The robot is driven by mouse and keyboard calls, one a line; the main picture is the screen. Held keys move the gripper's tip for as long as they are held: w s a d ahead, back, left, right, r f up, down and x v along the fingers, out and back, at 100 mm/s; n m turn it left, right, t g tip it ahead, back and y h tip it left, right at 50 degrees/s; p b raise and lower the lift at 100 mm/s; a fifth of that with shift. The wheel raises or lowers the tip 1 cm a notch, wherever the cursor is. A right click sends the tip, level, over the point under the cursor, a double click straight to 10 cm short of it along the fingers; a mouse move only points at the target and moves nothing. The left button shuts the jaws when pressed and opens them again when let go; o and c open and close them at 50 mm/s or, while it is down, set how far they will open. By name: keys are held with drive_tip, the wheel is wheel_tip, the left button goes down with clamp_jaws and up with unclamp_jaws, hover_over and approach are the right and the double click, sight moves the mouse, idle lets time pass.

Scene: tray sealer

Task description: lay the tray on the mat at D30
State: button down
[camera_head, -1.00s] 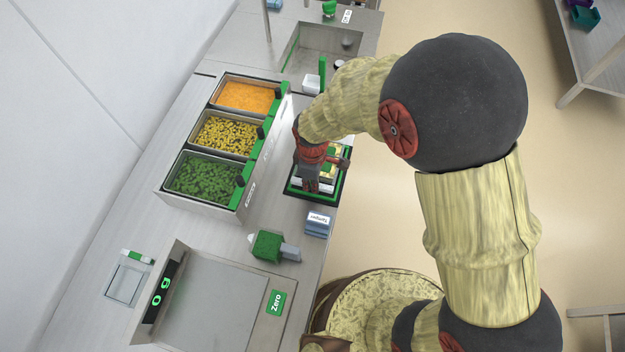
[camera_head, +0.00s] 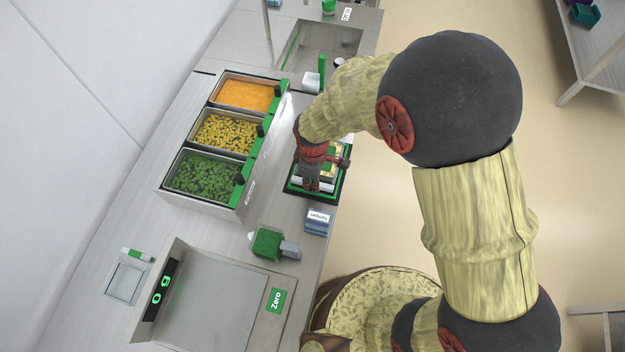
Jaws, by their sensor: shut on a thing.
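My gripper (camera_head: 313,184) points down over the green-edged black mat (camera_head: 341,188) near the right edge of the counter. It is shut on the tray (camera_head: 327,187), a light tray with some yellow in it that shows beside and under my fingers. My wrist hides much of the tray, and I cannot tell whether it touches the mat. No D30 label is readable in this view.
Three bins of orange (camera_head: 243,95), yellow (camera_head: 222,133) and green food (camera_head: 202,174) stand left of the mat. A blue labelled block (camera_head: 317,222), a green sponge-like block (camera_head: 267,243) and a scale (camera_head: 215,305) lie nearer. A sink (camera_head: 330,42) is beyond.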

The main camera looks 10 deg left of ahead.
idle(0.8)
drive_tip(key=c, duration=1.8)
unclamp_jaws()
drive_tip(key=shift+o, duration=0.3)
drive_tip(key=c, duration=0.3)
drive_tip(key=shift+r+p, duration=2.9)
drive_tip(key=shift+r, duration=0.65)
